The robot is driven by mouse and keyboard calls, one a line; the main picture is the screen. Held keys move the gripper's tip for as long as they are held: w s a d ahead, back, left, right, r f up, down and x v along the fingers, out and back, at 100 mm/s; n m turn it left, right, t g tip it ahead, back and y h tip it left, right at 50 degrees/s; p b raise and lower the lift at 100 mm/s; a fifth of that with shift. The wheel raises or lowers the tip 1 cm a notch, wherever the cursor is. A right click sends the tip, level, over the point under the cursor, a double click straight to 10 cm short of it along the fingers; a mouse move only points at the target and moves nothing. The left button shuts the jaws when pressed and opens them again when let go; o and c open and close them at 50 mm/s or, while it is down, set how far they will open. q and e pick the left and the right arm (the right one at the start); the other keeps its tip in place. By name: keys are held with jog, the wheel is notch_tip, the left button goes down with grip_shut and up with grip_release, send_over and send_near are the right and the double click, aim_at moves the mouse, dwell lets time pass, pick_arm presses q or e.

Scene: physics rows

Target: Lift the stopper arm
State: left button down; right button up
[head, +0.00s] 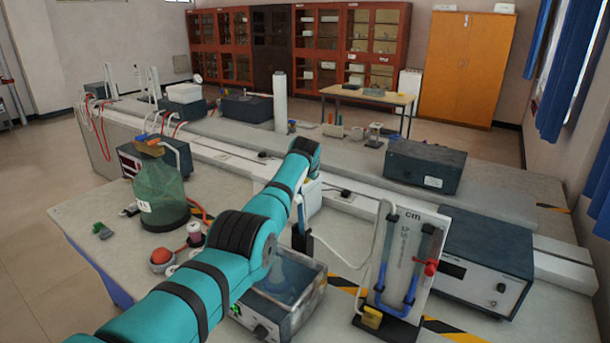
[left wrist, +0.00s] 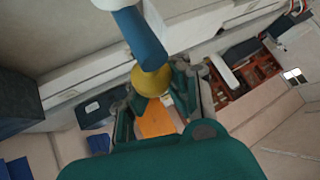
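In the left wrist view, a blue post (left wrist: 142,42) with a yellow rounded end (left wrist: 151,80) comes in from the top. I take it for the stopper arm, but cannot be sure. My left gripper (left wrist: 158,88) has its two fingers apart, one on each side of the yellow end. Whether the pads press on it cannot be told. In the head view my teal left arm reaches forward over the bench, and its gripper and the post are not clearly visible. My right gripper is in neither view.
A water bath (head: 287,300) stands beside my arm. A green bottle (head: 160,192) is at left. A manometer panel (head: 408,265) with tubing and a dark meter box (head: 487,262) are at right. Another dark box (head: 424,165) stands farther back.

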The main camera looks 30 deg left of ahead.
pick_arm(q)
jog(key=shift+s+d+f, duration=0.1)
jog(key=shift+d+f, duration=0.4)
jog(key=shift+f, duration=0.2)
jog(key=c, duration=1.4)
grip_release()
jog(key=shift+d, duration=0.2)
jog(key=o, duration=0.4)
jog(key=shift+w+r, duration=0.15)
jog(key=shift+w, duration=0.1)
jog(key=shift+r, duration=0.1)
jog(key=shift+a+r, duration=0.15)
jog(key=shift+a, duration=0.05)
jog(key=shift+s+r, duration=0.1)
jog(key=v, duration=1.1)
jog(key=shift+s+d+r, duration=0.15)
jog(key=shift+s+d, duration=0.05)
jog(key=shift+d, duration=0.1)
jog(key=shift+c, duration=0.2)
